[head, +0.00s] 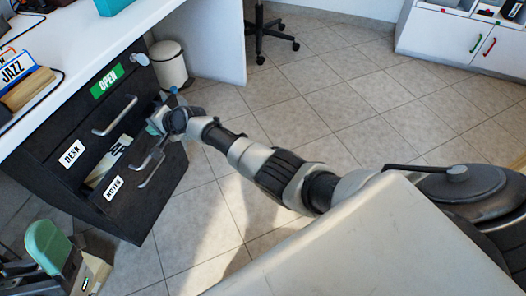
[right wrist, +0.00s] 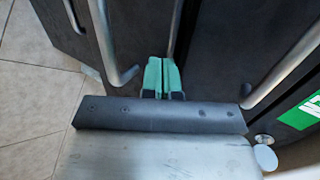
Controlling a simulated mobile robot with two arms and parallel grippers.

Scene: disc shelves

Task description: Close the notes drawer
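The notes drawer (head: 128,206) is the lower drawer of a dark cabinet. Its front stands out from the cabinet, and papers (head: 104,166) show in the gap above it. Its bar handle (head: 152,169) also shows in the right wrist view (right wrist: 108,45). My right gripper (head: 158,120) is at the right end of the drawer fronts. In the right wrist view its green fingers (right wrist: 161,75) are together with nothing between them, beside the notes handle; contact with the drawer is unclear. A green pad on a dark mechanism (head: 48,246) at lower left looks like my left gripper; its opening is unclear.
The desk drawer (head: 85,140) above looks shut, with its own handle (head: 115,116) and a green OPEN sign (head: 107,81) over it. A white bin (head: 168,64) stands behind the cabinet.

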